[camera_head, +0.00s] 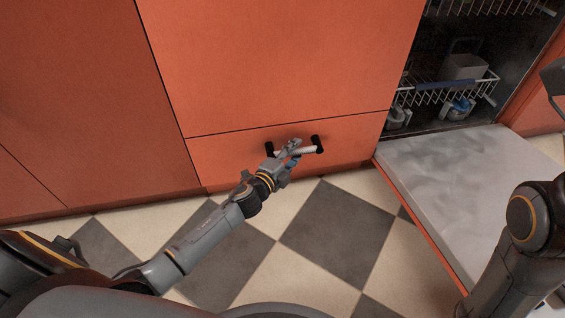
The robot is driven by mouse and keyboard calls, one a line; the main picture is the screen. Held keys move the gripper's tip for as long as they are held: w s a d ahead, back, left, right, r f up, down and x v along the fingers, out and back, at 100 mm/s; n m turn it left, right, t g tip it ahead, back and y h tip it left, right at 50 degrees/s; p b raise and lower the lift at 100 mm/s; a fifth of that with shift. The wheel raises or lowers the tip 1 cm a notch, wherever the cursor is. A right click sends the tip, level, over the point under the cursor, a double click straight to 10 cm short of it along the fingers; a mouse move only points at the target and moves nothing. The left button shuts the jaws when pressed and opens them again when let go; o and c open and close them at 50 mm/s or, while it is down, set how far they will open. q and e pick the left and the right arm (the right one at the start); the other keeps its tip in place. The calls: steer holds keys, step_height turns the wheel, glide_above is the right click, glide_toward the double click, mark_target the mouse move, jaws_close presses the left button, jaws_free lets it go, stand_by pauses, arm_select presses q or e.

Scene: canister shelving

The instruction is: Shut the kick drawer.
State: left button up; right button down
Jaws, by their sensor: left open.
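The kick drawer (225,158) is the low orange front at the base of the cabinet, below a tall orange panel. Its bar handle (308,149) has black ends and a pale bar. My left gripper (292,148) is open at the handle, its fingers overlapping the bar in the head view. Whether the fingers touch the bar cannot be told. The drawer front looks close to flush with the panel above; any small gap is hard to judge. My right arm shows at the right edge, with its gripper's fingers out of clear view.
A dishwasher stands open at the right, its door (465,175) lowered flat over the floor near the drawer. Its wire rack (445,90) holds several dishes. The checkered floor (340,230) in front of the drawer is clear apart from my left arm.

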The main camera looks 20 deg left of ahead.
arm_select(q)
steer(key=v, duration=1)
steer(key=shift+s, duration=0.15)
